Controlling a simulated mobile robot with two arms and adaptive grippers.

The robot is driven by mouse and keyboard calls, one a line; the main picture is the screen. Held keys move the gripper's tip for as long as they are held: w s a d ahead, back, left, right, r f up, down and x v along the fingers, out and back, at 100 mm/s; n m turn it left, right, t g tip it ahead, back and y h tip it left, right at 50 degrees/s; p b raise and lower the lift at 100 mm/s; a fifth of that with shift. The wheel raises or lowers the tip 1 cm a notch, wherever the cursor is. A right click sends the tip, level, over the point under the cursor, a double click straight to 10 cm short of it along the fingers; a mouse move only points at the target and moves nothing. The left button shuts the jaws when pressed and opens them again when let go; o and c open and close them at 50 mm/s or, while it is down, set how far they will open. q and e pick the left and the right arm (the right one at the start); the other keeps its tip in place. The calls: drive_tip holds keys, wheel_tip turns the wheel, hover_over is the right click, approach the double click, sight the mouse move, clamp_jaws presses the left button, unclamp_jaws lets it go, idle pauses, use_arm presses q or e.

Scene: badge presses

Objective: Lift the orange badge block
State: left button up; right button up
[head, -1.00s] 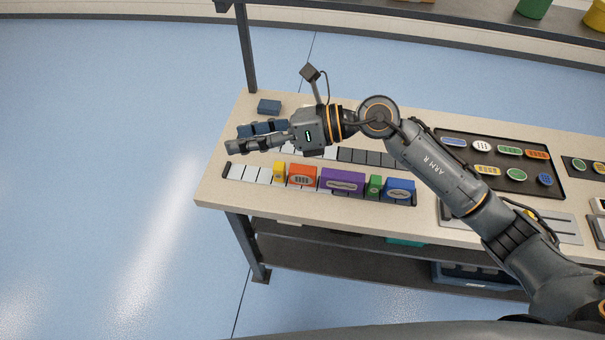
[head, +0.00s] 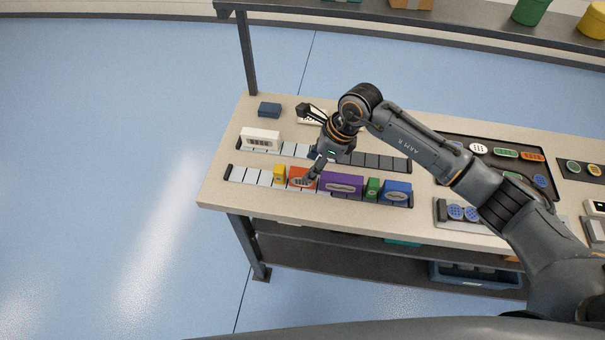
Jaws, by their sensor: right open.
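The orange badge block (head: 296,178) stands in the front rack (head: 250,177) on the bench. It sits between a small yellow block (head: 279,173) and a wide purple block (head: 342,183). My right gripper (head: 313,174) is open and points down at the orange block, with its dark fingers over the block's right part. The fingers hide some of the block's top and right side. Whether they touch the block or straddle it cannot be told from this view. My left gripper is not in view.
A green block (head: 372,188) and a blue block (head: 397,191) stand farther right in the front rack. A white block (head: 260,139) stands in the back rack. A dark blue block (head: 269,109) lies behind it. A dark tray (head: 465,142) of badges lies at the right.

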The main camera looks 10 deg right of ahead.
sight(303, 172)
drive_tip(key=p+x, duration=0.1)
drive_tip(key=x, duration=0.1)
drive_tip(key=p+x, duration=0.1)
drive_tip(key=x, duration=0.2)
drive_tip(key=shift+a+r+p, duration=0.15)
drive_tip(key=shift+a+p, duration=0.1)
drive_tip(key=shift+p, duration=0.1)
drive_tip(key=shift+w+a+f, duration=0.1)
drive_tip(key=shift+f, duration=0.2)
clamp_jaws()
